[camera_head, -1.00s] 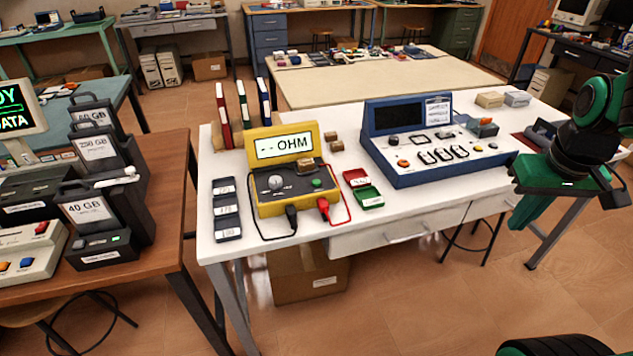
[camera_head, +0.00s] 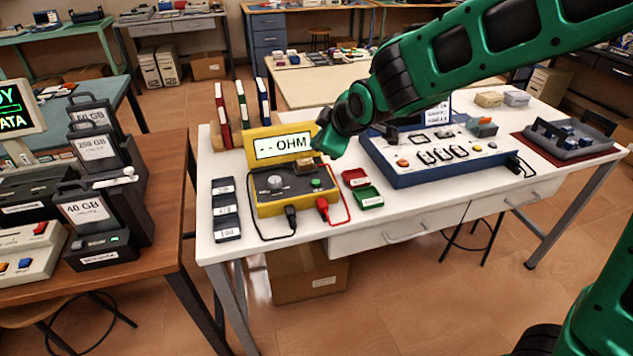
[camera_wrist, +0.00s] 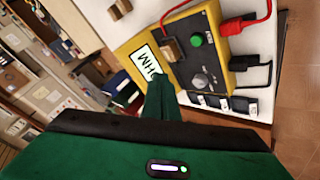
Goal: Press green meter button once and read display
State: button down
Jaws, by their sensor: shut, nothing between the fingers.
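The yellow meter (camera_head: 262,205) stands on the white table with a dark front panel. Its display (camera_head: 284,146) reads "-- OHM"; in the wrist view the display (camera_wrist: 146,62) is partly hidden by my gripper. The green button (camera_head: 317,183) is on the panel, right of a grey knob (camera_head: 275,182); it also shows in the wrist view (camera_wrist: 196,40). A small brown block sits on the panel (camera_wrist: 171,48). My gripper (camera_wrist: 160,82) is shut and empty, over the display side of the meter, apart from the button. In the head view my gripper (camera_head: 330,140) is beside the display's right edge.
A blue console (camera_head: 400,178) stands right of the meter. Small red (camera_head: 355,178) and green (camera_head: 369,197) trays lie between them. Black and red leads plug into the meter's front. Dark blocks (camera_head: 225,209) lie to its left, and books (camera_head: 241,112) stand behind.

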aim_at(318, 184)
dwell(0.3)
jog(key=shift+f, duration=4.4)
jog(key=shift+f, duration=0.1)
jog(key=shift+f, duration=0.3)
jog(key=shift+s+f, duration=0.1)
jog(key=shift+f, duration=0.35)
jog(key=shift+r, duration=0.9)
jog(key=shift+r, duration=2.5)
